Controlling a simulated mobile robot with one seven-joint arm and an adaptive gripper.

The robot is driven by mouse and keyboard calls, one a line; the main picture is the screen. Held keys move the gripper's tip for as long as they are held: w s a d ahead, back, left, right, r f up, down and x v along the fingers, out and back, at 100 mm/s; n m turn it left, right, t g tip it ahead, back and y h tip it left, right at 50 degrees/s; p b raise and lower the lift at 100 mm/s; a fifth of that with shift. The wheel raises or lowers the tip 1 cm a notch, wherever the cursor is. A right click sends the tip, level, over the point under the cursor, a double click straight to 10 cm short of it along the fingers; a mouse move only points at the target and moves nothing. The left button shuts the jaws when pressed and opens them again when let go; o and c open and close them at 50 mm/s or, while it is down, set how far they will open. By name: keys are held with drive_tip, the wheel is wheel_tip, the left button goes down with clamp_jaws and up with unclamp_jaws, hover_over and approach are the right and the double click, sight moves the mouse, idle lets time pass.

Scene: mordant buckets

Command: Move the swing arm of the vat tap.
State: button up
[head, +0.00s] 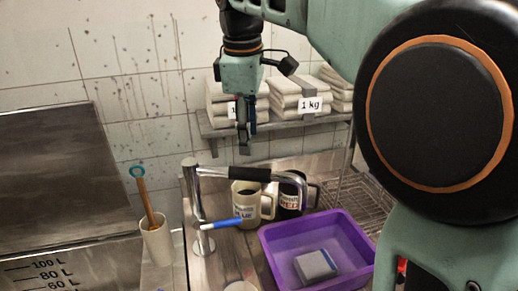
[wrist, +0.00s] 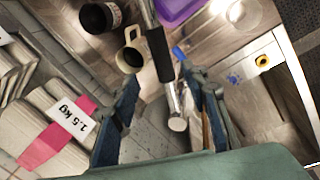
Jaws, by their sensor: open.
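The vat tap has an upright metal post (head: 194,205) on the steel counter. Its swing arm (head: 300,182) reaches right from the post top, with a black sleeve (head: 250,174) along it and a downturned end. A blue-handled lever (head: 222,223) sticks out lower on the post. My gripper (head: 243,148) points down and is open and empty, appearing above the black sleeve with a gap. In the wrist view, the black sleeve (wrist: 160,57) and post top (wrist: 178,123) appear between the two fingers of my gripper (wrist: 163,82), beyond the tips.
A purple bin (head: 316,220) is at front right. A wall shelf (head: 275,126) holds bags behind my gripper. A white cup (head: 158,245) with a tool stands left, beside the steel vat (head: 50,180).

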sight(250, 170)
drive_tip(key=f, duration=0.3)
drive_tip(key=w+f, duration=0.1)
drive_tip(key=f, duration=0.6)
drive_tip(key=shift+w+d+f, duration=0.15)
drive_tip(key=shift+w+f, duration=0.1)
drive_tip(key=shift+w, duration=0.15)
drive_tip(key=shift+c, duration=0.4)
clamp_jaws()
